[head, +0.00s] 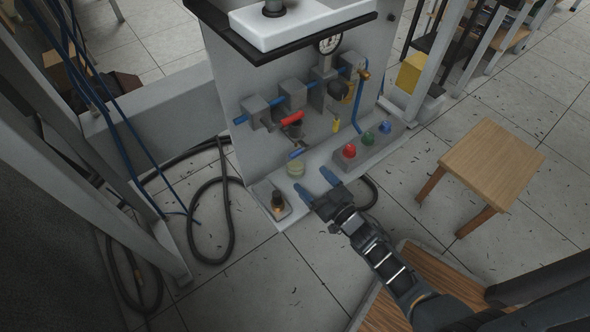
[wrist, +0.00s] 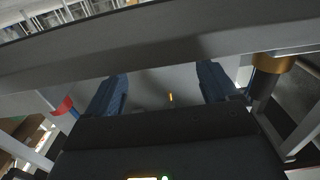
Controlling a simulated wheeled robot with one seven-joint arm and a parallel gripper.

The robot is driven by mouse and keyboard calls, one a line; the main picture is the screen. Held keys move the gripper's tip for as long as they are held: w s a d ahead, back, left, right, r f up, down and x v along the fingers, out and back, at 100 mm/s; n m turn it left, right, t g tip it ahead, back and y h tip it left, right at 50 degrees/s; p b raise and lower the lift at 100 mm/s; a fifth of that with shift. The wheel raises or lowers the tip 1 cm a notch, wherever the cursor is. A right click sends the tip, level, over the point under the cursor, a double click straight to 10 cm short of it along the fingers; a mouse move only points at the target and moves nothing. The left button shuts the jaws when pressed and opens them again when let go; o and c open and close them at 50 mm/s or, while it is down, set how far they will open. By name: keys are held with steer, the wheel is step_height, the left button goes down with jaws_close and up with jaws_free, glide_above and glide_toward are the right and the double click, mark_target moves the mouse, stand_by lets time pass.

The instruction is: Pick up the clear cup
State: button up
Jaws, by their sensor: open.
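A small pale, greenish see-through cup (head: 295,168) stands on the ledge at the foot of the grey pneumatic panel in the head view. My gripper (head: 314,183) is open and empty, with its two blue fingertips just to the right of the cup and nearer my side. The cup is not between the fingers. In the wrist view the spread fingers (wrist: 160,88) have only a grey surface between them, and I cannot make out the cup there.
Red, green and blue buttons (head: 366,139) sit right of my gripper. Valves with a red handle (head: 292,118) jut above. A wooden stool (head: 492,160) stands at right.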

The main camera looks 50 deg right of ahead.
mark_target(301, 168)
steer(key=b+x, duration=0.2)
steer(key=x, duration=0.4)
steer(key=shift+w+r, duration=0.1)
steer(key=shift+w, duration=0.3)
steer(key=shift+r, duration=0.1)
steer(key=c, duration=1.3)
steer(key=shift+r, duration=0.15)
